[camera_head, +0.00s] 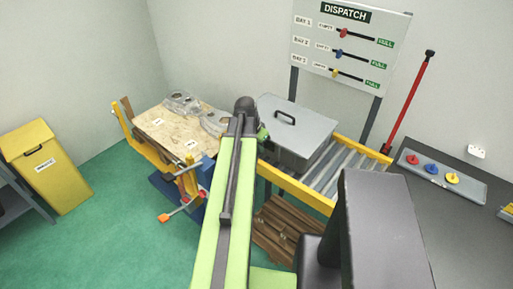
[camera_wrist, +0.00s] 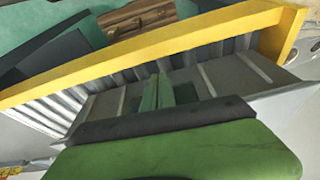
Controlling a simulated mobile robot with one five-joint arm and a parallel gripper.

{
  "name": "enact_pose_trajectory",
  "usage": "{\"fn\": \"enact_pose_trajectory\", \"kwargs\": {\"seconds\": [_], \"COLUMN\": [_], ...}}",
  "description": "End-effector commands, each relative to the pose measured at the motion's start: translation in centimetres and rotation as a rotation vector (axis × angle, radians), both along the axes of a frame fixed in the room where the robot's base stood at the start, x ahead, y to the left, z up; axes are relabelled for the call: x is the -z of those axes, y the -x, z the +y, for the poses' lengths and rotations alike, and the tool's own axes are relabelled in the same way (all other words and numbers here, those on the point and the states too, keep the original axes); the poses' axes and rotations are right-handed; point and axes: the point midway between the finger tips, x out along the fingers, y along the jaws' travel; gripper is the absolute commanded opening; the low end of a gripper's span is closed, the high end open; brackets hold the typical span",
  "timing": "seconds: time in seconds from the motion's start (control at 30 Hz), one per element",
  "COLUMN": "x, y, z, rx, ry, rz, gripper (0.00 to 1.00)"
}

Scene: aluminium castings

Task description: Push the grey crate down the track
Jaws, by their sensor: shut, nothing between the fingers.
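The grey crate (camera_head: 300,125), with a flat lid and a dark handle, sits on the left part of the roller track (camera_head: 347,168). My gripper (camera_head: 262,135) is at the crate's left side, mostly hidden behind my arm. In the wrist view my gripper's green fingers (camera_wrist: 157,92) are shut and empty, pointing at the ribbed grey crate wall (camera_wrist: 222,75). Whether they touch it I cannot tell. The track's rollers (camera_wrist: 62,104) show to the left in that view.
A yellow rail (camera_head: 300,192) edges the track; it also crosses the wrist view (camera_wrist: 130,60). A wooden pallet (camera_head: 278,232) lies below. A lift table with castings (camera_head: 170,130) stands left. A dispatch board (camera_head: 345,45) stands behind; a dark bench (camera_head: 450,210) is right. The rollers right of the crate look clear.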

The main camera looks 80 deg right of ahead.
Motion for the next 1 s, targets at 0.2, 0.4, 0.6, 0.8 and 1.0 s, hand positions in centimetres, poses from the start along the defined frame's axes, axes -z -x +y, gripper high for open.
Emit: {"fn": "enact_pose_trajectory", "kwargs": {"seconds": [0.2, 0.4, 0.6, 0.8, 1.0], "x": [0.0, 0.0, -1.2, -6.2, -9.5], "y": [0.0, -0.6, -1.8, -2.3, -2.9], "z": [0.1, 1.2, 4.0, 4.8, 5.7], "rx": [-0.001, -0.004, -0.004, -0.002, -0.002], "ry": [0.000, -0.001, 0.000, 0.000, 0.000], "rz": [0.000, 0.000, -0.001, 0.000, 0.000], "gripper": [0.00, 0.00, 0.00, 0.00, 0.00]}}
